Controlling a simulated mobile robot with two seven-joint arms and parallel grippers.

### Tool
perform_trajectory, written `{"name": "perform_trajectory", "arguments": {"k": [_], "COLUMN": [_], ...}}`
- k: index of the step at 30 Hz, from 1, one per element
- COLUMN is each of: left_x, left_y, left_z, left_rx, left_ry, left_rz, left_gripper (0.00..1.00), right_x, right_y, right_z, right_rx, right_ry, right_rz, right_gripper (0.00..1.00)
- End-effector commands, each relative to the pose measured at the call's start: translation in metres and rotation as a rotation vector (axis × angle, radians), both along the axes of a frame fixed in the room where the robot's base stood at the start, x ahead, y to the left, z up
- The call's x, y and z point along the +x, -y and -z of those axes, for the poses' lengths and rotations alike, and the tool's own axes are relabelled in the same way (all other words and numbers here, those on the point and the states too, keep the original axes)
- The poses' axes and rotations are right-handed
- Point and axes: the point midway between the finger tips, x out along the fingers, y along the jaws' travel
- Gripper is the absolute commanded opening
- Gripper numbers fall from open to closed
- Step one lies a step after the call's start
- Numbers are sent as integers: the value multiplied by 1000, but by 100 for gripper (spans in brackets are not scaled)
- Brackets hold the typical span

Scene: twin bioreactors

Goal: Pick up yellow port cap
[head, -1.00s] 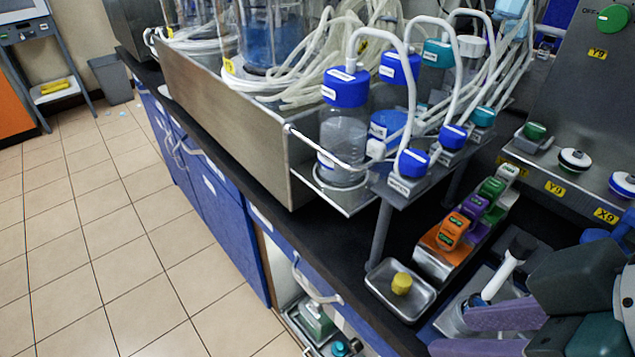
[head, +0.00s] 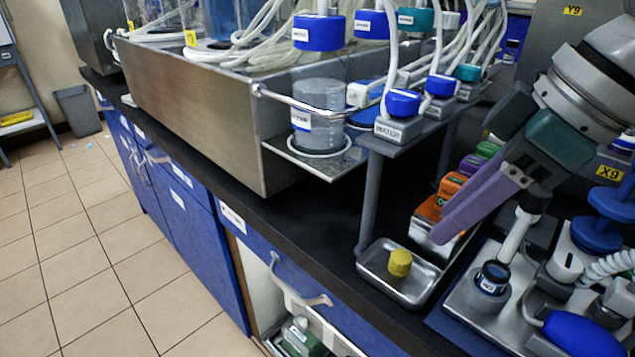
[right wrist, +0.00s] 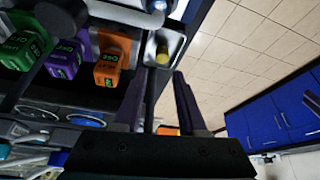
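The yellow port cap (head: 400,262) sits upright in a small metal tray (head: 372,270) near the front edge of the black bench. My right gripper (head: 441,236) is above and to the right of the cap, its purple fingers slanting down to the left. In the right wrist view my right gripper (right wrist: 159,74) is open and empty, fingers apart. The yellow cap (right wrist: 162,56) shows just beyond the gap between the fingertips, in its tray (right wrist: 152,48). My left gripper is in neither view.
Orange, purple and green labelled blocks (head: 452,184) stand in a row behind the tray, partly hidden by my gripper. A shelf post (head: 369,205) rises at the tray's left. A fixture with a black-capped fitting (head: 492,278) stands at the right.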

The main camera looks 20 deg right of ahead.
Motion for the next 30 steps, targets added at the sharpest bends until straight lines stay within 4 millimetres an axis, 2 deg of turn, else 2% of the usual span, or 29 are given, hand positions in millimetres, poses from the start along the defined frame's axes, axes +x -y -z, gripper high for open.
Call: {"name": "perform_trajectory", "arguments": {"k": [3,8,18,26,30], "left_x": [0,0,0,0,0], "left_y": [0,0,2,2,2], "left_z": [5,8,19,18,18], "left_rx": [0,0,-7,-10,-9], "left_ry": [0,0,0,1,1], "left_rz": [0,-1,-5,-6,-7], "left_gripper": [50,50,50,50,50], "right_x": [6,11,26,27,27], "right_y": [-6,-9,-22,-22,-22], "right_z": [19,31,74,76,76], "right_rx": [4,2,1,-2,-2], "right_ry": [-1,0,1,1,1], "right_rz": [-1,-2,-4,-5,-5], "right_gripper": [40,40,40,40,25]}}
